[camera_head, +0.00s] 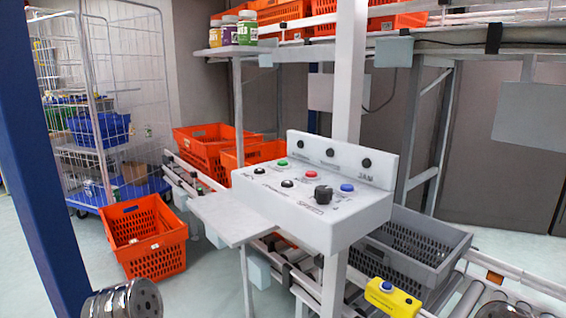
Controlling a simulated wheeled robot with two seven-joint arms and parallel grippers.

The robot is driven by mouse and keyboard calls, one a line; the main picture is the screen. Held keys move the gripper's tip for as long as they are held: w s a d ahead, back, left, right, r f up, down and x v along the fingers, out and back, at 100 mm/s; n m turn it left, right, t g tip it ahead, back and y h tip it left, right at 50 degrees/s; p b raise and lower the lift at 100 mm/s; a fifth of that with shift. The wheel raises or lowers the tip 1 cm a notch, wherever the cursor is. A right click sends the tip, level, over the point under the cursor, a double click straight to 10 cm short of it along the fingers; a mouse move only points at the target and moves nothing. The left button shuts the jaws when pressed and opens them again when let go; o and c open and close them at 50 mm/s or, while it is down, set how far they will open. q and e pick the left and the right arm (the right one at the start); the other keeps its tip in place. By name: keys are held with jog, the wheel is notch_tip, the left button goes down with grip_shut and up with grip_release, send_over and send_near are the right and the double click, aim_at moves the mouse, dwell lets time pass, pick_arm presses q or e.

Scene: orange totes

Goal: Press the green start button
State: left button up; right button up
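The green start button (282,163) is a small round button on the sloping top of a white control box (350,212). It sits near the back left of the panel, left of a red button (312,174). Nothing covers it. A blue button (347,188), a large black knob (323,194) and smaller black buttons share the panel. Neither gripper shows. Only metallic round parts, which look like my own arm links, show at the bottom left and bottom right edges.
A grey shelf plate (228,219) juts from the box's left side. A white post (349,80) rises behind it. An orange tote (145,238) stands on the floor at left. A grey crate (415,252) and a yellow button box (392,299) are at right by the conveyor.

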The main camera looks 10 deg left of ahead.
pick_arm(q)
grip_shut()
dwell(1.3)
